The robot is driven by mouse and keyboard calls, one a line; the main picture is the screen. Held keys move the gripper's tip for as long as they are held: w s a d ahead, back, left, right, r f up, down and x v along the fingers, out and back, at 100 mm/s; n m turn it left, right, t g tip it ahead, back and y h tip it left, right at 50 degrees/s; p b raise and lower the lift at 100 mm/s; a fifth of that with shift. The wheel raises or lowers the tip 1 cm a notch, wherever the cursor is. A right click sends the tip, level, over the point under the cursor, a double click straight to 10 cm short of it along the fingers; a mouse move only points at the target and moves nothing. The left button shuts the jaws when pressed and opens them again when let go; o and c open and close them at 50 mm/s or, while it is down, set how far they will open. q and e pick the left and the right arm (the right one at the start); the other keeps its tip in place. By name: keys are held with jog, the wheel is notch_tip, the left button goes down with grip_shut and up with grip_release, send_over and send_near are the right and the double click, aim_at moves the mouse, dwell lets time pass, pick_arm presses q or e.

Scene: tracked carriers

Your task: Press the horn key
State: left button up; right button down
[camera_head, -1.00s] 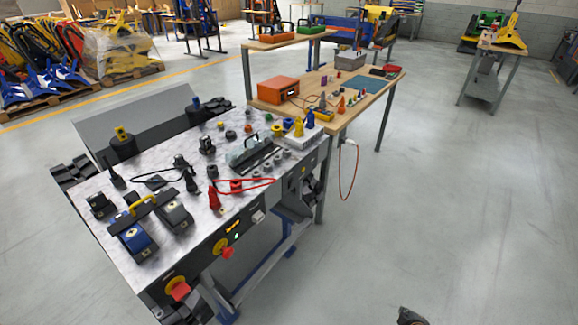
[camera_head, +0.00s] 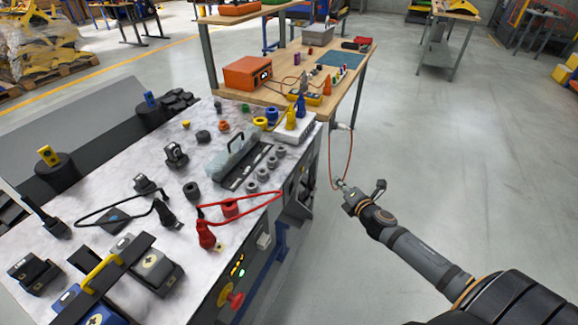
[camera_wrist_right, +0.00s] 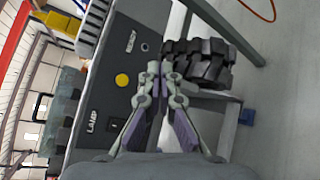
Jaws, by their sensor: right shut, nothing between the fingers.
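I cannot read which of these is marked as the horn key. My right gripper (camera_head: 345,187) is shut and empty, in the air to the right of the carrier in the head view. In the wrist view its closed fingertips (camera_wrist_right: 160,68) appear to the right of the yellow button; contact is not evident. My left gripper is out of view.
The carrier's marbled top (camera_head: 150,215) bears clamps, cables and a red cable plug (camera_head: 206,236). A red stop knob (camera_head: 235,300) sits on its side. Black track links (camera_wrist_right: 200,62) show beside the panel.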

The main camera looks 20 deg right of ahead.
aim_at(302, 169)
jog(key=w+a+p, duration=0.6)
jog(key=w+p, duration=0.1)
jog(key=p, duration=0.1)
jog(key=shift+r, duration=0.25)
dwell(0.5)
dwell(1.2)
jog(key=shift+w+a+b, duration=0.3)
jog(key=shift+b, duration=0.25)
